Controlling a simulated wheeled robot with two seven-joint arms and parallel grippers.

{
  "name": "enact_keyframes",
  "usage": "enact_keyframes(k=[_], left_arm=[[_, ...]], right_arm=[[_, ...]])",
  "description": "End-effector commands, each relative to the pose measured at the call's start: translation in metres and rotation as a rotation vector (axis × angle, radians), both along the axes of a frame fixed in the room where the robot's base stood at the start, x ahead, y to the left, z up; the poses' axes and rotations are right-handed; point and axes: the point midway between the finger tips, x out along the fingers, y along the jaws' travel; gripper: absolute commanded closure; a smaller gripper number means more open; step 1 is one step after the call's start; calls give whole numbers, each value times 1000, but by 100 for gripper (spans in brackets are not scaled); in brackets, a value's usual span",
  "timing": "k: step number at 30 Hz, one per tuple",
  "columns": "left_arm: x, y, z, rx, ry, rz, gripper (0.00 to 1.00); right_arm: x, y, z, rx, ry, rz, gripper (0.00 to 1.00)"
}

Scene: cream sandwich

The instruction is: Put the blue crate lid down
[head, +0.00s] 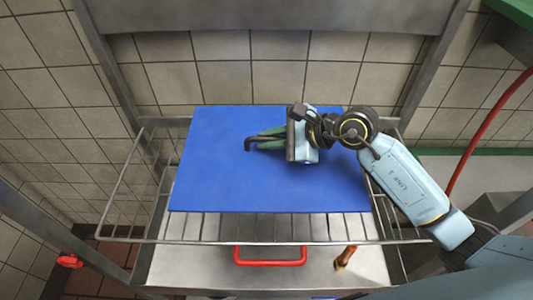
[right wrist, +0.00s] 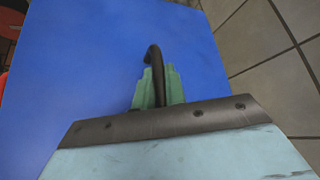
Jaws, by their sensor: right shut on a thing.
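The blue crate lid (head: 230,180) is a flat blue rectangle with a dark curved handle (head: 249,143) near its middle. It is over a wire rack in the head view, and I cannot tell whether it touches the rack. My right gripper (head: 268,140) is shut on the handle with its green fingers. In the right wrist view the lid (right wrist: 90,60) fills much of the picture, and the handle (right wrist: 155,58) sticks out between the green fingers (right wrist: 157,88). My left gripper is not in view.
The wire rack (head: 285,230) has raised side rails and sits in a metal frame. Below it are a pale surface (head: 215,268) and a red handle (head: 270,262). A tiled wall stands behind. A red hose (head: 485,130) hangs at the right.

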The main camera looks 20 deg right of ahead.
Motion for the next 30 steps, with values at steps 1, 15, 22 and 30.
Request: enact_keyframes(k=[1,15,22,30], left_arm=[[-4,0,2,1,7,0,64],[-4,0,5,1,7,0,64],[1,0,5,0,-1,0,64],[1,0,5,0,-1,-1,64]], right_arm=[[0,0,-10,4,5,-2,100],[0,0,-67,3,-1,-2,100],[1,0,-72,2,-4,-1,100],[0,0,-73,0,-1,0,66]])
